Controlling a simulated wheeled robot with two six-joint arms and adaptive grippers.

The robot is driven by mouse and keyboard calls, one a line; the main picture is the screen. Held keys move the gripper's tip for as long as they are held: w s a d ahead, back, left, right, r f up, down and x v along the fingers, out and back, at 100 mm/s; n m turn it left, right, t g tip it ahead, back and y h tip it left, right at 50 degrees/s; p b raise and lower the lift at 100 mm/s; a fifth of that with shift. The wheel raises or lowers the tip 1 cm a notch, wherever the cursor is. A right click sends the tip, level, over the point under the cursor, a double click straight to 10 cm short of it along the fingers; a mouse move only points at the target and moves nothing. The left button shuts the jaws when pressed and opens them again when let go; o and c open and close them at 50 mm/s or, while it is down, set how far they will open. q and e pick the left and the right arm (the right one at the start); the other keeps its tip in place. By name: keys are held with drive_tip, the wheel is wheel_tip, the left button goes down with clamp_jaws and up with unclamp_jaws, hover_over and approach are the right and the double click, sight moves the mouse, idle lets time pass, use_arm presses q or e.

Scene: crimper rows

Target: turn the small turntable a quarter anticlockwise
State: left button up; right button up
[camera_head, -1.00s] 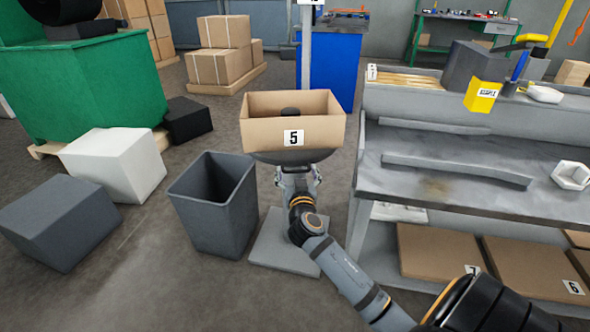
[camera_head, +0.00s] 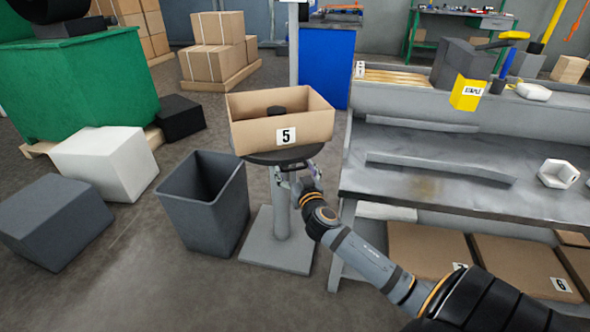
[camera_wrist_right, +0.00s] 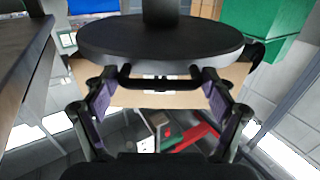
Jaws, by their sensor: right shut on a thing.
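The small turntable (camera_head: 262,158) is a dark round disc on a grey column with a square foot. An open cardboard box labelled 5 (camera_head: 262,138) stands on it, its labelled side turned somewhat to the right, with a dark object inside. My right gripper (camera_head: 299,177) is at the front right of the disc, just under its rim. My left gripper is not in view.
A grey open bin (camera_head: 205,205) stands close at the left of the turntable. A grey workbench (camera_head: 440,185) stands close on the right, with boxes on its lower shelf. White (camera_head: 105,160) and dark grey blocks (camera_head: 52,220) lie farther left.

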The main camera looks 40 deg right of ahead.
drive_tip(key=shift+r, duration=0.15)
drive_tip(key=o, duration=1.4)
drive_tip(key=v, duration=1.2)
